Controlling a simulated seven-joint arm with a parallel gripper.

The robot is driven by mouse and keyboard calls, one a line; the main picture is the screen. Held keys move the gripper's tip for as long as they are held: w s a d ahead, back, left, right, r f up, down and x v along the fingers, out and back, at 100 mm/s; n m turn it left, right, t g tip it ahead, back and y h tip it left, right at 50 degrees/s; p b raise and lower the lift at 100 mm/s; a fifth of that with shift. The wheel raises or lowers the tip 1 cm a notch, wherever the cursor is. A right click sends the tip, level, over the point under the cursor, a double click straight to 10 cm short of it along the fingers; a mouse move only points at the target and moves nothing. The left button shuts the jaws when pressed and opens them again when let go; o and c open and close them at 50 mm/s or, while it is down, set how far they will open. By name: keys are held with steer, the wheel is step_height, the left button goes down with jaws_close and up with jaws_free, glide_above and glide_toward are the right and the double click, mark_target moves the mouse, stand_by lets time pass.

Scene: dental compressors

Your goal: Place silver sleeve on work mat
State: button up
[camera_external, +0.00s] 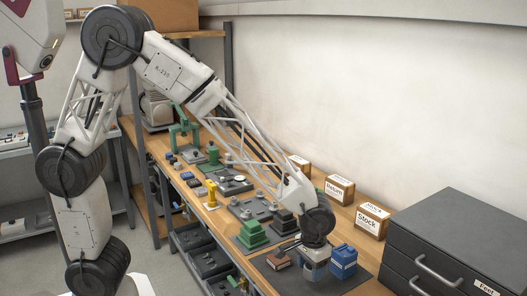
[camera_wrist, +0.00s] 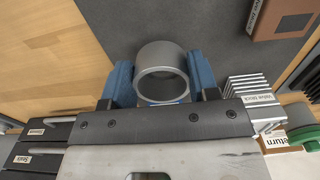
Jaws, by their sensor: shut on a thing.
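The silver sleeve (camera_wrist: 163,55) is a short, hollow grey metal ring in the wrist view. My gripper (camera_wrist: 159,76) has its blue fingers on either side of the sleeve and is shut on it. The dark grey work mat (camera_wrist: 222,38) lies below and behind the sleeve. In the external view my gripper (camera_external: 315,254) is low at the near end of the bench, over the mat (camera_external: 348,284). I cannot tell whether the sleeve touches the mat.
A green stepped block (camera_external: 251,235) is farther left. A dark drawer cabinet (camera_external: 455,235) stands at right.

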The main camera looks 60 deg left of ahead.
mark_target(310, 276)
stand_by(0.3)
steer(key=shift+f, duration=1.75)
steer(key=shift+f, duration=0.15)
steer(key=o, duration=0.9)
steer(key=shift+o, duration=0.2)
step_height(310, 276, up, 12)
steer(key=shift+r, duration=0.2)
